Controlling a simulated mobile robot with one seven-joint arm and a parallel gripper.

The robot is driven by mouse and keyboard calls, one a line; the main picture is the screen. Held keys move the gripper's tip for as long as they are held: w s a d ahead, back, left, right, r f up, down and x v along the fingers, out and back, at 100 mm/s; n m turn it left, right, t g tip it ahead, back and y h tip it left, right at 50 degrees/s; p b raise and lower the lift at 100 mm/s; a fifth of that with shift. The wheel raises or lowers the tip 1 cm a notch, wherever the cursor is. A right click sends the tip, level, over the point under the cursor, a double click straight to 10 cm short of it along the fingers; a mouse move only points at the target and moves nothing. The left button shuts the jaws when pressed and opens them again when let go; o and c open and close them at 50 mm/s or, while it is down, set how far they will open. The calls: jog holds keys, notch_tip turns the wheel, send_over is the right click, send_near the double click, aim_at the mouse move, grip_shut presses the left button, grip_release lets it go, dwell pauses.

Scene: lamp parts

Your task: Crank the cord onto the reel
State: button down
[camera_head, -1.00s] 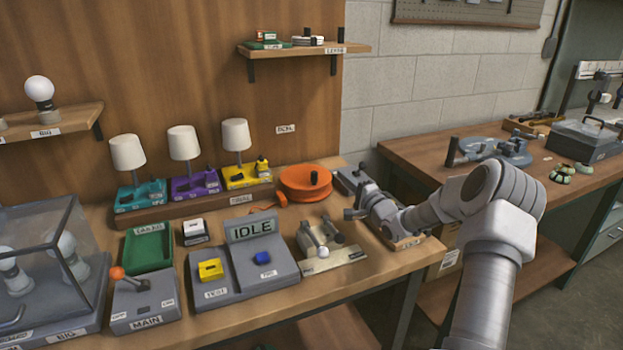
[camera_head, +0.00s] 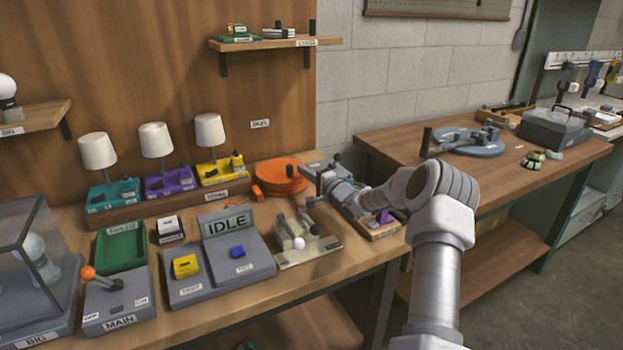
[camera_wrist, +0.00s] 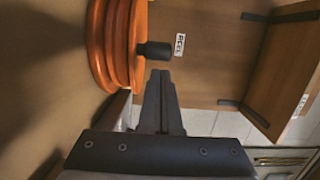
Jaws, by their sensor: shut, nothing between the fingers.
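The orange reel (camera_head: 278,181) lies at the back right of the workbench. In the wrist view the reel (camera_wrist: 117,45) appears on its side, with a dark crank knob (camera_wrist: 155,50) standing out from its face. A small orange piece (camera_head: 257,191) lies beside the reel's left edge; I cannot tell whether it is the cord's end. My gripper (camera_wrist: 160,73) is shut and empty, with its fingertips right beside the knob's end. Whether they touch is not clear. In the head view my gripper (camera_head: 308,176) is at the reel's right side, and my wrist hides part of that area.
A grey panel reading IDLE (camera_head: 228,224) and a metal fixture with levers (camera_head: 300,240) stand in front of the reel. Three lamps (camera_head: 157,142) stand to its left. A wall shelf (camera_head: 262,43) hangs above. A tray with a purple part (camera_head: 384,218) is under my arm.

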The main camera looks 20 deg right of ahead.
jog(key=shift+w+a, duration=0.15)
jog(key=shift+w, duration=0.3)
jog(key=shift+a+h, duration=0.1)
jog(key=shift+h, duration=0.2)
